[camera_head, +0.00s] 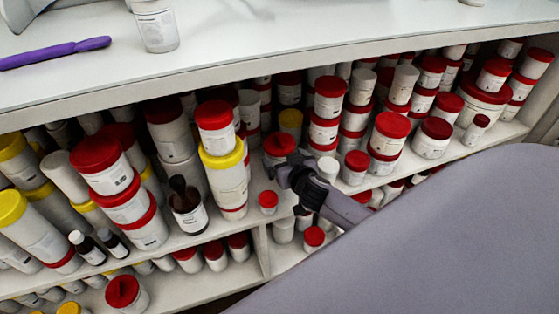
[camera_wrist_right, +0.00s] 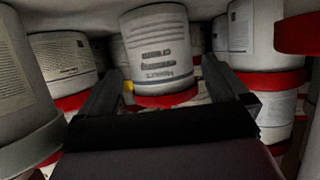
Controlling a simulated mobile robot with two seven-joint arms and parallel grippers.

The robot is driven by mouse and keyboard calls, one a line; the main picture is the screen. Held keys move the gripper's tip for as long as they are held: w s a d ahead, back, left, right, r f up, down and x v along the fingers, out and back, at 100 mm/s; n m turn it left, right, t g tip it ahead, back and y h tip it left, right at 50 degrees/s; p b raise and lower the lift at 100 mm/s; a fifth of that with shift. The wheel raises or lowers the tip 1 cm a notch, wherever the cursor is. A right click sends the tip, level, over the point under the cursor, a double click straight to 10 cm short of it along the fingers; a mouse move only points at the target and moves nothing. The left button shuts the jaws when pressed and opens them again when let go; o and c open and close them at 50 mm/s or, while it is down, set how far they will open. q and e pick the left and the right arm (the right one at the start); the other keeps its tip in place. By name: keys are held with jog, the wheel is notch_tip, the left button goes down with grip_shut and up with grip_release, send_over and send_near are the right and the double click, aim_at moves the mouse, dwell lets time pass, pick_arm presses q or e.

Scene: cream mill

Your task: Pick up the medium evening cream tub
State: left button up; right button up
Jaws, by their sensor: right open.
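My right gripper (camera_head: 292,172) is open at the shelf's middle. In the right wrist view its two fingers (camera_wrist_right: 165,92) stand apart. Ahead between them is a white labelled tub (camera_wrist_right: 158,50) with a red rim at its lower edge in the picture; the label looks upside down and I cannot read it. I cannot tell whether the fingers touch it. In the head view a red-lidded tub (camera_head: 279,143) stands just behind the gripper, partly hidden by it. I cannot tell which tub is the medium evening cream. My left gripper is not in view.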

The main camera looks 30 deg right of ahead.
jog(key=shift+x, duration=1.25)
jog(key=c, duration=1)
jog(key=shift+r, duration=0.15)
jog(key=shift+c, duration=0.7)
